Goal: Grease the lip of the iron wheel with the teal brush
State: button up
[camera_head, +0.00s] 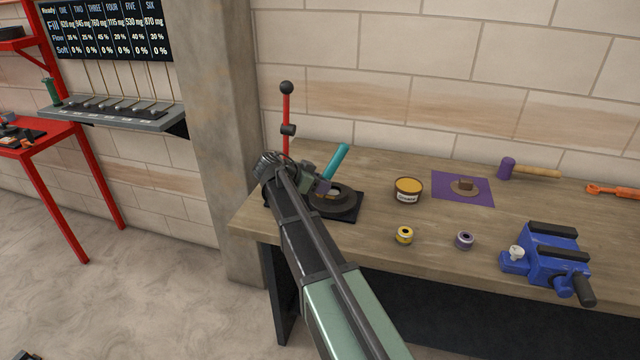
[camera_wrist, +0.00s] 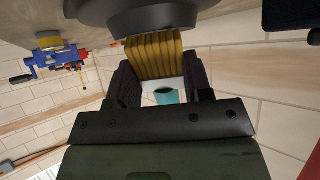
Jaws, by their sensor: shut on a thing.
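The teal brush has its teal handle (camera_head: 336,160) sticking up and tilted right in the head view. My gripper (camera_head: 322,185) is shut on the brush. In the wrist view my gripper (camera_wrist: 160,88) has a dark finger on each side of the brush, with golden bristles (camera_wrist: 158,57) beyond the fingertips. The iron wheel (camera_head: 345,196) is a dark round piece on a black square base (camera_head: 345,214), partly hidden by my arm. In the wrist view a dark round body (camera_wrist: 150,14) lies at the bristle ends; whether they touch is unclear.
A tub of yellow grease (camera_head: 408,190) stands right of the wheel. Yellow (camera_head: 404,236) and purple (camera_head: 465,240) spools, a purple mat (camera_head: 480,199) with a brown disc, a mallet (camera_head: 535,171) and a blue vise (camera_head: 548,258) lie further right. A red lever (camera_head: 287,120) stands behind.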

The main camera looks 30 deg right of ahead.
jog(key=shift+s+d, duration=1.5)
jog(key=shift+d, duration=0.05)
jog(key=shift+s+d+f, duration=0.1)
jog(key=shift+s+d, duration=0.85)
jog(key=shift+d, duration=0.1)
jog(key=shift+s+d, duration=0.4)
jog(key=shift+s, duration=0.1)
jog(key=shift+w, duration=0.1)
